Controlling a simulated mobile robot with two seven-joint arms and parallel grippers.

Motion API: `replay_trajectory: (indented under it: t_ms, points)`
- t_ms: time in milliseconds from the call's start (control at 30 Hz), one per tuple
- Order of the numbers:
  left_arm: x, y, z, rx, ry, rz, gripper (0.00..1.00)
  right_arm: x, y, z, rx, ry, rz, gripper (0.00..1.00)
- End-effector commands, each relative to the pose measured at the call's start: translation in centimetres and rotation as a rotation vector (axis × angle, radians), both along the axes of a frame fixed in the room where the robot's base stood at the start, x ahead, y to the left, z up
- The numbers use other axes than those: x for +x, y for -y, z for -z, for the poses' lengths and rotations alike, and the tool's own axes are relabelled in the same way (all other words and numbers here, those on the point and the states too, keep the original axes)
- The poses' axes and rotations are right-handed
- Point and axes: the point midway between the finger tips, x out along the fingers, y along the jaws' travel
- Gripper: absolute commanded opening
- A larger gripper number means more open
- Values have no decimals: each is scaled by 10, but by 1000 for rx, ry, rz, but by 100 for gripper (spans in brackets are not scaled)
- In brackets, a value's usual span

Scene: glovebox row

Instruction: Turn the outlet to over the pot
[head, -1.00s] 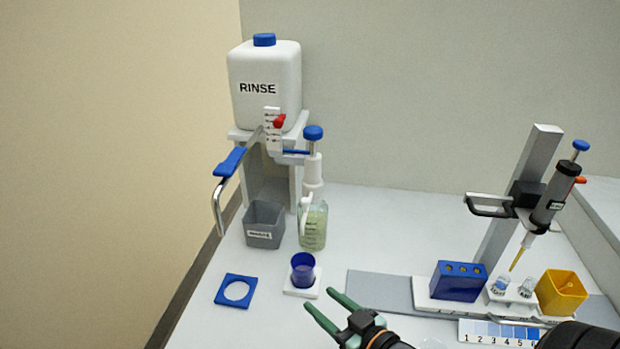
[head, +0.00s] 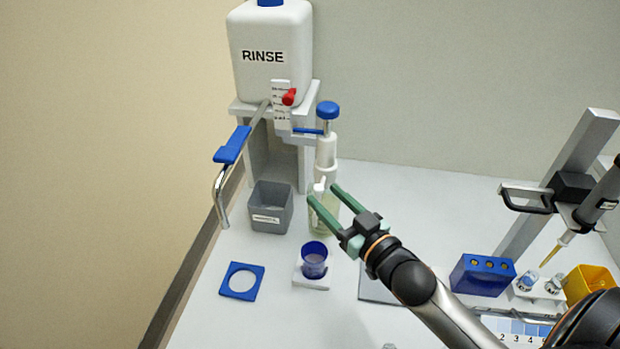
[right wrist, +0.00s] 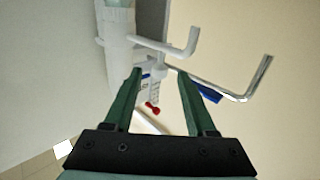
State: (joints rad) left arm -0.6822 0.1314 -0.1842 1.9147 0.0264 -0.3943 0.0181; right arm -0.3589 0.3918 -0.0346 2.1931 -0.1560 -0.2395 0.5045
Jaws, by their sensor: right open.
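The rinse tank's outlet is a bent metal tube (head: 222,190) with a blue sleeve (head: 233,145). It reaches forward left, and its down-turned end hangs left of the grey bin. In the right wrist view the tube (right wrist: 258,78) is beyond the fingers at the right. A small blue pot (head: 314,262) stands on a white square base (head: 312,281). A pump bottle (head: 322,220) with a white nozzle stands behind it. My right gripper (head: 322,193) is open and empty; its fingers partly cover the bottle. It also shows in the right wrist view (right wrist: 160,72). My left gripper is not in view.
The white RINSE tank (head: 268,75) with a red tap (head: 289,97) stands on a shelf. A grey bin (head: 270,210) is below it. A blue square ring (head: 241,281) lies front left. A blue block (head: 482,275), yellow box (head: 590,284) and pipette stand (head: 572,175) are at right.

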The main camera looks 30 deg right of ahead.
Motion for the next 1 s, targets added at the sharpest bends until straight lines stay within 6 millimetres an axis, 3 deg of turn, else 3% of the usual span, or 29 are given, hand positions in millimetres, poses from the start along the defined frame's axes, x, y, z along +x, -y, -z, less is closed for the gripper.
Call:
replay_trajectory:
  t_ms: [200,400,867,1000]
  points:
    - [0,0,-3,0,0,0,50,35,-5,-1,-1,1,0,56]
    - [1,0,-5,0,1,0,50,57,-8,0,0,0,0,56]
    - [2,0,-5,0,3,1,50,66,-9,1,0,-2,0,56]
    - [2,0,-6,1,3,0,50,65,-9,1,0,-2,0,41]
